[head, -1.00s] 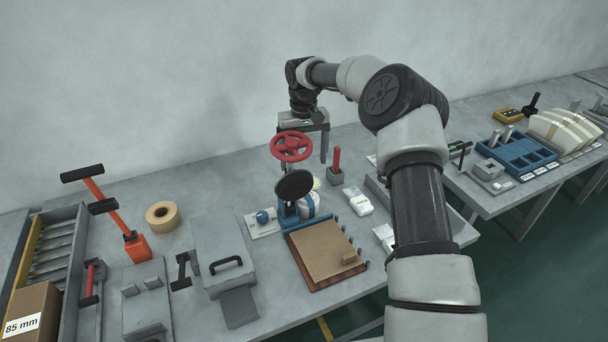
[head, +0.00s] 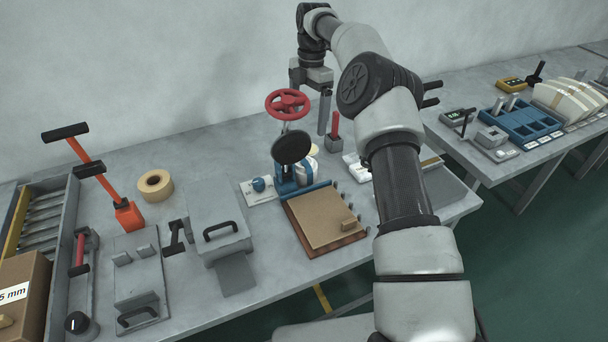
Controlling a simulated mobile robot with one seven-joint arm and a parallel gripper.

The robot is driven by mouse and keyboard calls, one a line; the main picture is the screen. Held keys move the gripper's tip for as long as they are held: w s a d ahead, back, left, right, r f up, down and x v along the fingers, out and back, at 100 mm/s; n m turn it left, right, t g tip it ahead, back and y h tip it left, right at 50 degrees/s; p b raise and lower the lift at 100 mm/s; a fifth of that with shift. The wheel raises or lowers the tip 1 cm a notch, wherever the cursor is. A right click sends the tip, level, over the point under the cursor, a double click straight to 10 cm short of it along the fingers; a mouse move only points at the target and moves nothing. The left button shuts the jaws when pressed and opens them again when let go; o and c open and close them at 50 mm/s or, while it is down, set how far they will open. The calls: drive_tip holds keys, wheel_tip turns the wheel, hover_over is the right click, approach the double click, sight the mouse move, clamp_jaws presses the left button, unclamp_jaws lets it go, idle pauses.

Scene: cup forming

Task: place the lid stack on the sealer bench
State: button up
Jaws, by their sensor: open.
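My gripper (head: 311,86) is open and points down above the back of the near bench (head: 195,140), close to the wall. It looks empty. The sealer, with its red handwheel (head: 287,103), black disc (head: 291,147) and blue body (head: 285,181), stands on this bench, in front of and below my gripper. A white round piece with a blue band (head: 308,171) sits behind the black disc and is partly hidden. It may be the lid stack, but I cannot tell for sure.
A brown board (head: 322,220), tape roll (head: 154,185) and orange lever (head: 128,214) share the bench. A second bench at right holds a blue tray (head: 522,122).

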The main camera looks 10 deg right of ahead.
sight(304, 161)
drive_tip(key=f+n+b, duration=0.1)
drive_tip(key=f, duration=0.4)
drive_tip(key=s+f+n+b, duration=0.1)
drive_tip(key=f, duration=0.5)
drive_tip(key=a+f+n+b, duration=0.1)
drive_tip(key=f+n, duration=0.1)
drive_tip(key=f, duration=0.4)
drive_tip(key=shift+s+a+f, duration=0.1)
drive_tip(key=shift+s+f, duration=0.1)
drive_tip(key=c, duration=1.2)
drive_tip(key=shift+c, duration=0.2)
